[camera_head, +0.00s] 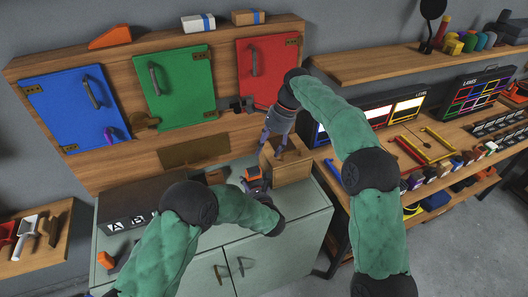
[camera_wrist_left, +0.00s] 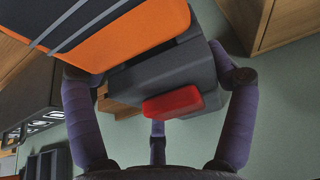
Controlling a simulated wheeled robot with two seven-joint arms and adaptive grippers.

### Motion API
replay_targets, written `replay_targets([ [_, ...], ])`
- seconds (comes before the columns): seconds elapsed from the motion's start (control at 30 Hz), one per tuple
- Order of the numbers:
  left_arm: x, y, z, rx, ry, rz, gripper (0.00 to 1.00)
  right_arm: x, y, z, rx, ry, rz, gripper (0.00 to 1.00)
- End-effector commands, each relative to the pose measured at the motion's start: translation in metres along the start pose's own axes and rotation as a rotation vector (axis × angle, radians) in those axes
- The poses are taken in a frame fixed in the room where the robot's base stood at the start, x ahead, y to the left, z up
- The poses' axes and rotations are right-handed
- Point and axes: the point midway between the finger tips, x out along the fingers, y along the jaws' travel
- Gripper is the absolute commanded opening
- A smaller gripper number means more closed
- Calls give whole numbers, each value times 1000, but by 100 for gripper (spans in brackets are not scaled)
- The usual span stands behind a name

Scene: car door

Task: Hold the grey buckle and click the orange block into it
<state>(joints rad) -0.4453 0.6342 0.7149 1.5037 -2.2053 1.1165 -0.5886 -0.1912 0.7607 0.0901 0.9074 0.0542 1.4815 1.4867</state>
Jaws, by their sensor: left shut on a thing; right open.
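My left gripper (camera_head: 252,186) is shut on the dark grey buckle (camera_wrist_left: 175,78), which has a red button (camera_wrist_left: 172,103) on its side. In the left wrist view its purple fingers (camera_wrist_left: 158,76) close around the buckle from both sides. The orange block (camera_wrist_left: 125,30), with grey stripes, lies against or over the buckle's upper left part; I cannot tell whether it is seated in it. Orange also shows small above the left gripper in the head view (camera_head: 253,172). My right gripper (camera_head: 279,153) is open, just above a wooden box, up and right of the left gripper.
The wooden box (camera_head: 292,170) stands on the grey-green cabinet (camera_head: 300,215). A dark box with letters (camera_head: 125,212) is at the cabinet's left. A wooden panel with blue (camera_head: 75,110), green (camera_head: 175,85) and red (camera_head: 262,65) doors rises behind. A crowded workbench (camera_head: 440,140) stands right.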

Motion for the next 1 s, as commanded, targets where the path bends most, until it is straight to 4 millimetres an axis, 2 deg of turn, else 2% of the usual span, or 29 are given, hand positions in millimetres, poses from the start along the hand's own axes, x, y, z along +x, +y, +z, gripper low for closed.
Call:
replay_targets([
  [0.23, 0, 0, 0, 0, 0, 0, 40, 0, 0, 0, 0, 0, 0, 64],
  [0.27, 0, 0, 0, 0, 0, 0, 90, 0, 0, 0, 0, 0, 0, 64],
  [0.3, 0, 0, 0, 0, 0, 0, 100, 0, 0, 0, 0, 0, 0, 64],
  [0.77, -4, -1, 0, 0, 0, -1, 100, 0, 0, 0, 0, 0, 0, 64],
  [0.87, -15, -1, 1, 0, 0, -2, 100, 0, 0, 0, 0, 0, 0, 64],
  [1.0, -40, -2, 1, 2, -2, -4, 100, 0, 0, 0, 0, 0, 0, 64],
])
